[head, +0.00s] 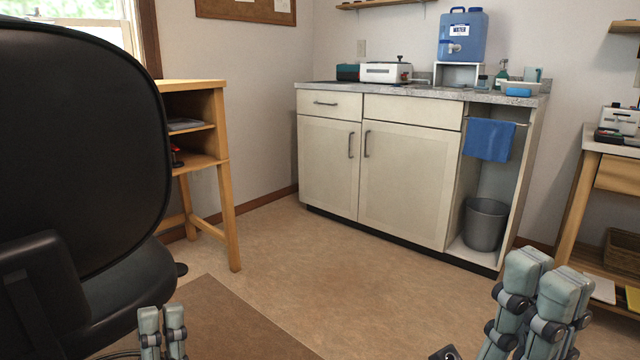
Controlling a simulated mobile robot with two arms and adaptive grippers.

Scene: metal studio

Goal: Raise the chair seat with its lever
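A black office chair stands at the left, with its large backrest (75,150) towards me and part of its seat (135,285) showing below. My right gripper (543,270) is at the bottom right, fingers together and empty, far from the chair.
A wooden shelf stand (228,215) stands just beyond the chair. A brown mat (215,320) lies on the floor beside it. A cabinet (400,180) with a counter stands at the back, and a wooden side table (570,215) at the right. The middle floor is clear.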

